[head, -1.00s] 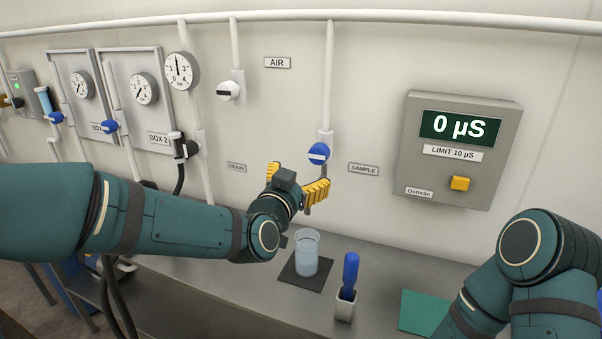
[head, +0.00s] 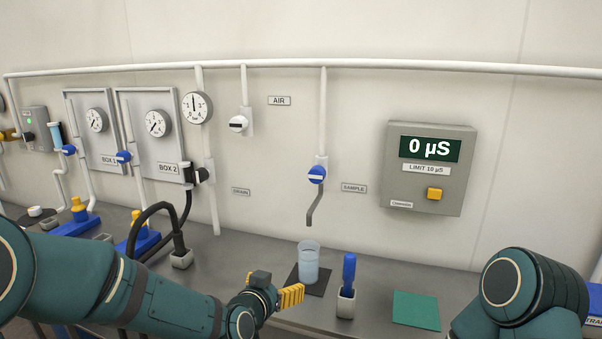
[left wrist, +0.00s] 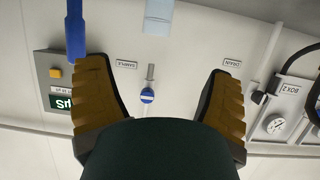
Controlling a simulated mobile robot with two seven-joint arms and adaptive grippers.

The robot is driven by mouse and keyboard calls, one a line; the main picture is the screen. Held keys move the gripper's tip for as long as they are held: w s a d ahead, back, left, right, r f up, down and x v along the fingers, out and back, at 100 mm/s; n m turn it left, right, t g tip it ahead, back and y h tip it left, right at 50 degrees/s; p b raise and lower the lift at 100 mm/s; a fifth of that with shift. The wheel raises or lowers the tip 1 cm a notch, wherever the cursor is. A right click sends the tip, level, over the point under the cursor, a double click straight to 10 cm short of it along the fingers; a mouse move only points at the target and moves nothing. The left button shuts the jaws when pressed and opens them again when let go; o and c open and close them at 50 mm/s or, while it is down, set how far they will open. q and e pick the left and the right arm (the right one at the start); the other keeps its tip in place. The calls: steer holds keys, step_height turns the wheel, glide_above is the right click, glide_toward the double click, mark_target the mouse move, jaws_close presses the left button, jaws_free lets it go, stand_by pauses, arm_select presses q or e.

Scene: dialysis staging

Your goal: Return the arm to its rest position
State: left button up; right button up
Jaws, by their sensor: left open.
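My left gripper (head: 270,298) is in front of the bench's front part, low in the head view, its yellow fingers apart and empty. In the left wrist view the two fingers (left wrist: 160,110) stand wide with nothing between them. My right arm (head: 525,295) comes in at the lower right of the head view; its gripper is out of the picture. A clear beaker of liquid (head: 308,262) stands upright on a dark mat (head: 318,288) under the sample spout, just right of and behind the left gripper. The blue sample valve (head: 317,175) is on the wall above it.
A blue-handled tool in a small holder (head: 346,302) stands right of the beaker, with a green mat (head: 415,311) further right. A grey meter (head: 430,170) reads 0 µS. A black hose (head: 160,215) and blue stands (head: 75,222) are at the left.

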arm_select(q)
steer(key=s+a+f+n+g, duration=0.25)
steer(key=s+f, duration=0.35)
steer(key=f, duration=0.5)
steer(key=s+a+f+n+g, duration=0.1)
steer(key=s+f+g, duration=0.35)
steer(key=f, duration=0.55)
steer(key=s+f+n+g, duration=0.1)
steer(key=s+f+g, duration=0.1)
steer(key=s+f, duration=0.2)
steer(key=s+a+f+n+g+y, duration=0.1)
steer(key=s+f+g, duration=0.1)
steer(key=s+f, duration=0.3)
steer(key=s, duration=0.4)
steer(key=shift+s+g, duration=0.3)
steer(key=shift+s, duration=0.05)
steer(key=shift+a, duration=0.1)
